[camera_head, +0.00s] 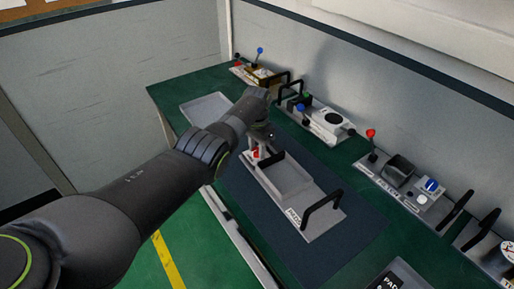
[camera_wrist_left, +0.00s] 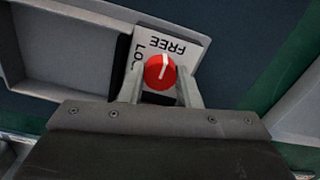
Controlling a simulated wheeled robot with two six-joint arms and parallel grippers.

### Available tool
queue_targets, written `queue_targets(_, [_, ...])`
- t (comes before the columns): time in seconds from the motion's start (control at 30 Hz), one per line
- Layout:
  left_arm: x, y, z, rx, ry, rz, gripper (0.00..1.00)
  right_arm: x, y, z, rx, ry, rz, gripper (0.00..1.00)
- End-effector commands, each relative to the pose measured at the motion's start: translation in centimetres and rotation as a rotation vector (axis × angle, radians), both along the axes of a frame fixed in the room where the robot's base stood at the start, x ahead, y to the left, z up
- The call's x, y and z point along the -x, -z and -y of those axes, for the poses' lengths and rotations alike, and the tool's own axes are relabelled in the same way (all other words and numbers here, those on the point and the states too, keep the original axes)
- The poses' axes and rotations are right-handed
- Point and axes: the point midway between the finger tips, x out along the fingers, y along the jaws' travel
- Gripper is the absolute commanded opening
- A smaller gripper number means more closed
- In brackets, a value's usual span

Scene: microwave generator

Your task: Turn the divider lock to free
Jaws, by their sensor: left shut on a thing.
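The divider lock is a round red knob (camera_wrist_left: 160,72) with a white line, on a white label plate (camera_wrist_left: 190,50) marked FREE and, partly hidden, LOCK. In the left wrist view the white line runs nearly up the picture, towards the word FREE. My left gripper (camera_wrist_left: 161,88) has one finger on each side of the knob and is shut on it. In the head view the knob (camera_head: 256,153) shows small beside the end of my left arm, on the grey divider unit (camera_head: 322,226). My right gripper is not in view.
The unit lies on a dark blue mat (camera_head: 355,235) on the green bench. A black handle (camera_head: 322,204) rises at its near end. Behind stand a white device (camera_head: 325,122), a red-topped lever (camera_head: 371,138) and other modules. A shallow grey tray (camera_head: 207,107) lies at the far left.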

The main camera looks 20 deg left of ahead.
Motion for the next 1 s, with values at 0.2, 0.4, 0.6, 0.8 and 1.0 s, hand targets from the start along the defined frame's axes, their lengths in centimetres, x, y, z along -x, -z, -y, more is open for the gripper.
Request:
queue_targets(0.2, [-0.07, -0.10, 0.07, 0.001, 0.019, 0.002, 0.07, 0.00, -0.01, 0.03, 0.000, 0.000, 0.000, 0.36])
queue_targets(0.4, [-0.06, -0.09, 0.04, 0.000, 0.019, 0.002, 0.07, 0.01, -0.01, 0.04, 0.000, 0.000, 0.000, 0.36])
queue_targets(0.6, [-0.05, -0.07, 0.03, 0.000, 0.018, 0.002, 0.42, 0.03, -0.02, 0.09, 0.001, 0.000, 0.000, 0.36])
queue_targets(0.8, [-0.03, -0.04, 0.01, 0.000, 0.017, 0.001, 0.52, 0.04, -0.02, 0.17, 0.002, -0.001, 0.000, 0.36])
queue_targets(1.0, [-0.03, -0.19, 0.00, 0.000, 0.017, 0.001, 0.52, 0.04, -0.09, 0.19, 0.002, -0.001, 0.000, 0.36])
